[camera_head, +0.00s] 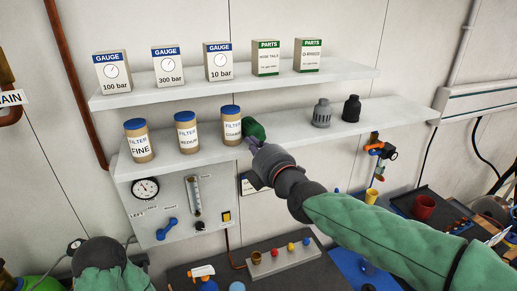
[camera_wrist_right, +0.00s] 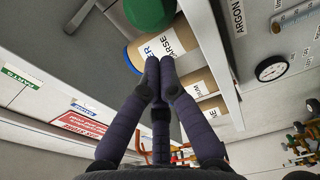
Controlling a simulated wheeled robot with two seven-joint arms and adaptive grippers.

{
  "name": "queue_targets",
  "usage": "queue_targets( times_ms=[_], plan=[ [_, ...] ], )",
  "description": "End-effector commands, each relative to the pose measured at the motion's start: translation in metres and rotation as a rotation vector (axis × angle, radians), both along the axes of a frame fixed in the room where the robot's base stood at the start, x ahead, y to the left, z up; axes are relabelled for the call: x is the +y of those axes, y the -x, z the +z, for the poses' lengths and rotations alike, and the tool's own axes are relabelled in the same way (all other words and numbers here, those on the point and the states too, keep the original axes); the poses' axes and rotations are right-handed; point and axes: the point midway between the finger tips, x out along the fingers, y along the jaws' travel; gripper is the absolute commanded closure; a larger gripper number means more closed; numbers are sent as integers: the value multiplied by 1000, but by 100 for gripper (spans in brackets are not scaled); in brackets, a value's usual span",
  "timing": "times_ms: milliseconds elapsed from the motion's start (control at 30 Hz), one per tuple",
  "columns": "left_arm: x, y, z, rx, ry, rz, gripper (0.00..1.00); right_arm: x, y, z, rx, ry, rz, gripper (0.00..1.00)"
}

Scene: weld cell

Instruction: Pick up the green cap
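The green cap (camera_head: 256,129) is on the lower shelf, just right of the coarse filter jar, and my right gripper partly hides it in the head view. In the right wrist view the cap (camera_wrist_right: 150,10) is a rounded green shape cut off by the top edge, beyond the fingertips. My right gripper (camera_head: 251,145) is in front of the cap at the shelf's front edge. In the wrist view its fingers (camera_wrist_right: 160,66) come together at the tips, with nothing seen between them. I cannot tell whether they touch the cap. My left gripper is not in view.
Blue-lidded filter jars (camera_head: 187,132) stand left of the cap on the lower shelf (camera_head: 180,163). A grey fitting (camera_head: 321,113) and a black fitting (camera_head: 351,109) stand to the right, with clear shelf between. Gauge and parts boxes (camera_head: 218,62) line the upper shelf above.

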Motion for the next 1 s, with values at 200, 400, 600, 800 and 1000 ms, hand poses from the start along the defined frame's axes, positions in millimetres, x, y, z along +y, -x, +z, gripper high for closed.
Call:
queue_targets(
  times_ms=[200, 400, 600, 800, 1000],
  plan=[
    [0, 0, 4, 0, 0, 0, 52, 12, -29, 0, 2, 1, 0, 100],
    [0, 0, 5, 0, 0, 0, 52, 18, -42, 1, 0, 0, 0, 100],
    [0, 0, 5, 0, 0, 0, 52, 20, -45, 0, 0, -1, 0, 100],
    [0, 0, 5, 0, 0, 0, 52, 20, -45, 0, 0, -1, 0, 100],
    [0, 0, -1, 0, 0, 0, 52, 12, -46, 0, -2, -1, -1, 100]
  ],
)
